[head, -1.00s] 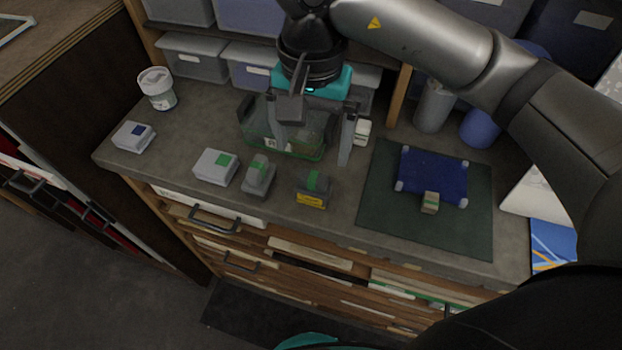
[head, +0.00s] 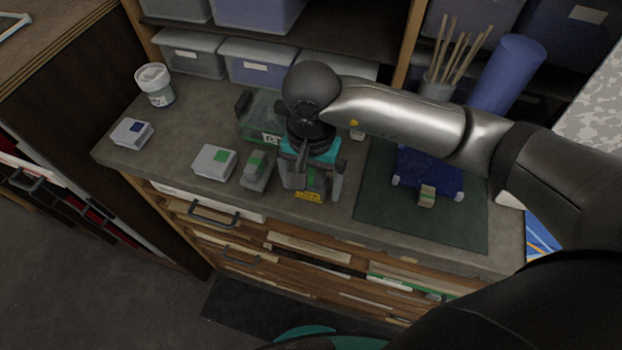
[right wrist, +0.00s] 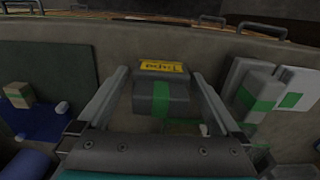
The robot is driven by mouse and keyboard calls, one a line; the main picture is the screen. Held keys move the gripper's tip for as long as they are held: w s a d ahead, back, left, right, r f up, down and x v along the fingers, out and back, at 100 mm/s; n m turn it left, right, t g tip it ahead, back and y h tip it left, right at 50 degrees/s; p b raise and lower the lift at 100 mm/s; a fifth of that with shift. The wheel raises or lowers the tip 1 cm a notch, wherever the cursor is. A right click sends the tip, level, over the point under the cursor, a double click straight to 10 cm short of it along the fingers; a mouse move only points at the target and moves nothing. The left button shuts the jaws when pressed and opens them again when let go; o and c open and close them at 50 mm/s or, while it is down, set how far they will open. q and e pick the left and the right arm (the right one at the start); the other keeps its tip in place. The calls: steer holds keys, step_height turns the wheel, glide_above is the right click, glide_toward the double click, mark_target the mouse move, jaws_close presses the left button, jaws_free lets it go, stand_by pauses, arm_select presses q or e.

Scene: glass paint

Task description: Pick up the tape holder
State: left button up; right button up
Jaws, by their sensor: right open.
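The tape holder (head: 309,195) is a dark grey block with a green band and a yellow label, near the front of the worktop. In the right wrist view the tape holder (right wrist: 161,95) sits between the two fingers, its label reading like "Tape". My right gripper (head: 312,188) is open above and around it, one finger on each side. In the right wrist view my right gripper (right wrist: 161,76) shows gaps beside the holder. In the head view the hand hides most of the holder. My left gripper is not in view.
A grey block with a green band (head: 257,172) stands close on the left, beside a white box (head: 214,162). A clear green-tinted container (head: 258,112) is behind. A dark green mat (head: 380,205) with a blue pad (head: 437,178) lies to the right. The front edge is close.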

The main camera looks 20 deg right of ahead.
mark_target(311, 171)
steer(key=c, duration=1.4)
steer(key=shift+r, duration=0.1)
step_height(311, 171, up, 20)
steer(key=shift+f+p, duration=0.1)
steer(key=shift+p, duration=0.25)
steer(key=o, duration=1)
steer(key=shift+c, duration=0.2)
steer(key=c, duration=0.7)
